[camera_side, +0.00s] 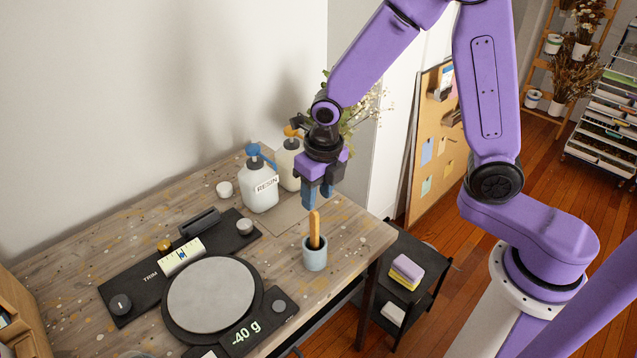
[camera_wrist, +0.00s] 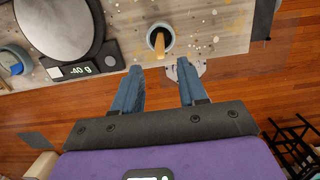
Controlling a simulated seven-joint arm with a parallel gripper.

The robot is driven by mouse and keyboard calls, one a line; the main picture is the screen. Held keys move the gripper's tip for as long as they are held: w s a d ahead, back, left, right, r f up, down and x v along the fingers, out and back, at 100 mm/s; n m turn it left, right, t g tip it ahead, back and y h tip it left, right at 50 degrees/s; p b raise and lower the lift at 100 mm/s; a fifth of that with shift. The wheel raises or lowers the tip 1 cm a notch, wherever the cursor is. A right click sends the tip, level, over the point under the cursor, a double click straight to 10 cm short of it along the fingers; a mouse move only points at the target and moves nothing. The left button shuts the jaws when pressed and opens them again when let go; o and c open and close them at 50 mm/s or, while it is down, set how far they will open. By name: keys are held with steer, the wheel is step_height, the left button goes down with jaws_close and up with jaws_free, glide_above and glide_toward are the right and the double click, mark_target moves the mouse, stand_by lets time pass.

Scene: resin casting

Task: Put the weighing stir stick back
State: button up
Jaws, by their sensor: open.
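The wooden stir stick (camera_side: 315,229) stands in a small pale blue cup (camera_side: 315,257) near the table's right edge, its upper end sticking out above the rim. In the wrist view the stick (camera_wrist: 159,43) leans against the near side of the cup (camera_wrist: 152,31). My gripper (camera_side: 318,203) is open and empty, above the cup and apart from the stick. In the wrist view its two blue fingers (camera_wrist: 160,78) are spread, with the stick ahead of the gap between them. The scale (camera_side: 208,296) at the left has an empty round plate and reads -40 g.
A resin bottle (camera_side: 262,187) with a blue pump and another bottle (camera_side: 287,166) with an orange pump stand behind the cup. A black trim panel (camera_side: 128,304) lies behind the scale. A dark cart (camera_side: 424,266) stands beyond the table's right edge.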

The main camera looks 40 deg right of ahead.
steer(key=s+d+r+m, duration=0.2)
steer(key=s+r+m, duration=0.1)
steer(key=s+m, duration=0.4)
steer(key=s+d+r+m, duration=0.2)
steer(key=s+d+m, duration=0.1)
steer(key=s+m, duration=0.5)
steer(key=s+d+r+m+g, duration=0.1)
steer(key=s+d+r+m, duration=0.1)
steer(key=s+m, duration=0.6)
steer(key=shift+s+d+r, duration=0.35)
steer(key=shift+r, duration=0.45)
